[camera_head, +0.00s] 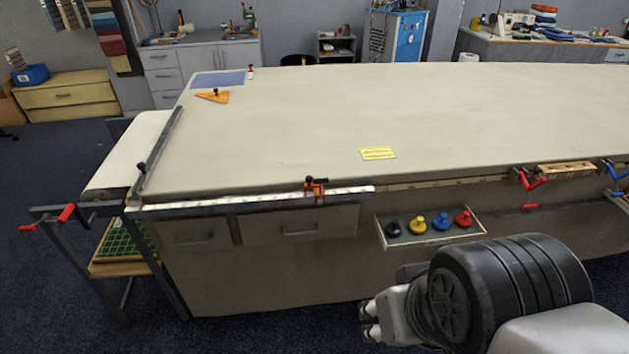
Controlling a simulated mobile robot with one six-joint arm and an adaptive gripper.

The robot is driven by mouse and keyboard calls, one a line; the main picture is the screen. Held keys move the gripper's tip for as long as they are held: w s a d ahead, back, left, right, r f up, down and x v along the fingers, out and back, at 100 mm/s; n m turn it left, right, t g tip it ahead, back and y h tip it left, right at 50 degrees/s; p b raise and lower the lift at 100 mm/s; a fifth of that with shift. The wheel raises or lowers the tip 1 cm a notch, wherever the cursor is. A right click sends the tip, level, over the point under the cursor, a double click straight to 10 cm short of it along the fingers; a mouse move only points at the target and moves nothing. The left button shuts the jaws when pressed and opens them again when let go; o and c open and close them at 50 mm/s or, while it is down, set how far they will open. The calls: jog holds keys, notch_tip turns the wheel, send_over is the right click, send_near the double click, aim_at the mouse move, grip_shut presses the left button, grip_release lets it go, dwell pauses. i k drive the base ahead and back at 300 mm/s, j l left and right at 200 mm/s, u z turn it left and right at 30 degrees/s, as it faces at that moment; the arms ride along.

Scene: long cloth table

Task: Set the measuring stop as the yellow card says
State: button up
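The yellow card (378,153) lies flat on the cloth table (270,125), back from its front edge; its writing is too small to read. The measuring stop (316,188), orange with a black knob, sits on the white scale rail (240,201) along the front edge, toward the rail's right end. The scale's marks are not legible. My gripper (368,321) is low in front of the table, below and right of the stop and well apart from it. Its two fingertips show a gap with nothing between them.
An open drawer (432,241) with black, yellow, blue and red knobbed pieces juts from the table front. Red-handled clamps (530,181) and a wooden block (566,169) are at the right edge. A grey bar (160,150) lies along the left edge. The tabletop's middle is mostly clear.

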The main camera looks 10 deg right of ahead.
aim_at(309, 186)
jog(key=z, duration=0.45)
jog(key=i+j, duration=0.25)
jog(key=i, duration=0.15)
jog(key=i+j, duration=0.2)
jog(key=i, duration=0.2)
jog(key=i+j+z, duration=0.1)
jog(key=i+j, duration=0.15)
jog(key=i, duration=0.15)
